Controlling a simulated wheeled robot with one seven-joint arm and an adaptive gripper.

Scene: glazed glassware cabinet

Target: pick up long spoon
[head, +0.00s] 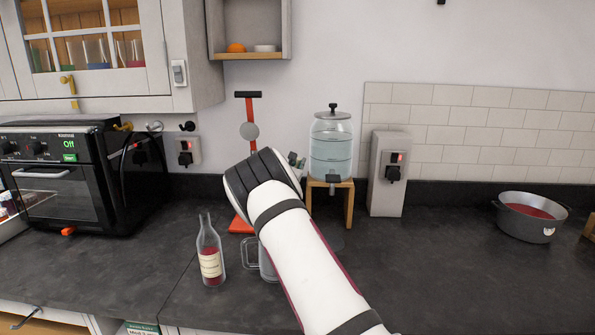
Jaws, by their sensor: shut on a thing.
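My arm reaches in from the bottom, and its black and white wrist covers most of my gripper (297,161). Only a small grey part of it shows past the wrist's right side, in front of the counter's back wall. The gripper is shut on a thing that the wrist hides. I cannot make out a long spoon for certain. Behind the wrist stands a red stand (239,224) with a pole and a black and red top.
A bottle with red liquid (210,262) and a partly hidden glass mug (250,254) stand close to my arm. A water dispenser (331,150) stands on a wooden stand behind. A black oven (70,180) is at left, a pot (530,217) at right.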

